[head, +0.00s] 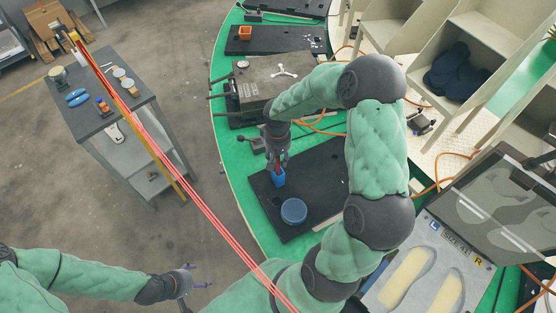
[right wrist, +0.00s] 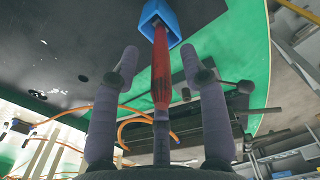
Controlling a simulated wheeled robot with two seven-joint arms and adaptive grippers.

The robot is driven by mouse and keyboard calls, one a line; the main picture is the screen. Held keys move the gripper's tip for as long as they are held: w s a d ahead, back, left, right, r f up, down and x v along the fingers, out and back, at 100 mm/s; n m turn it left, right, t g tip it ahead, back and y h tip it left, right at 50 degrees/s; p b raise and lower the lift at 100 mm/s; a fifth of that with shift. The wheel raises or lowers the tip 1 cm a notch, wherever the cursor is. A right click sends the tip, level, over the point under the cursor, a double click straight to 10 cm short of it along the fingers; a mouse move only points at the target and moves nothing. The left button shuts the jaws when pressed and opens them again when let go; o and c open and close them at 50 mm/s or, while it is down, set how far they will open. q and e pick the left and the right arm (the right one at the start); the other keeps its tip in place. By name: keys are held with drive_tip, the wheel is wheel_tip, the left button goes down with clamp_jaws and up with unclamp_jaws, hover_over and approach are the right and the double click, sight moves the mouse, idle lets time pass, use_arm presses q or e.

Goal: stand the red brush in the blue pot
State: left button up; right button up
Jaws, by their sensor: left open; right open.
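The blue pot (head: 278,178) is a small square cup on the black mat at the front of the green carousel. It also shows at the top of the right wrist view (right wrist: 158,12). The red brush (right wrist: 161,62) stands with one end inside the pot and its dark end towards my right gripper. My right gripper (head: 278,163) is open above the pot; in the wrist view its fingers (right wrist: 128,72) are spread on both sides of the brush, apart from it. My left gripper (head: 194,274) is open and empty over the floor at the lower left.
A round blue container (head: 293,211) sits on the black mat (head: 325,185) close to the pot. A grey machine (head: 275,80) stands behind. A grey side table (head: 105,110) with small items is at the left. A tray with insoles (head: 405,280) is at lower right.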

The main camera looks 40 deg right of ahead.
wheel_tip(320, 180, up, 9)
drive_tip(key=shift+s+a+r, duration=0.1)
drive_tip(key=shift+a+r, duration=0.05)
drive_tip(key=shift+r, duration=0.05)
idle(0.6)
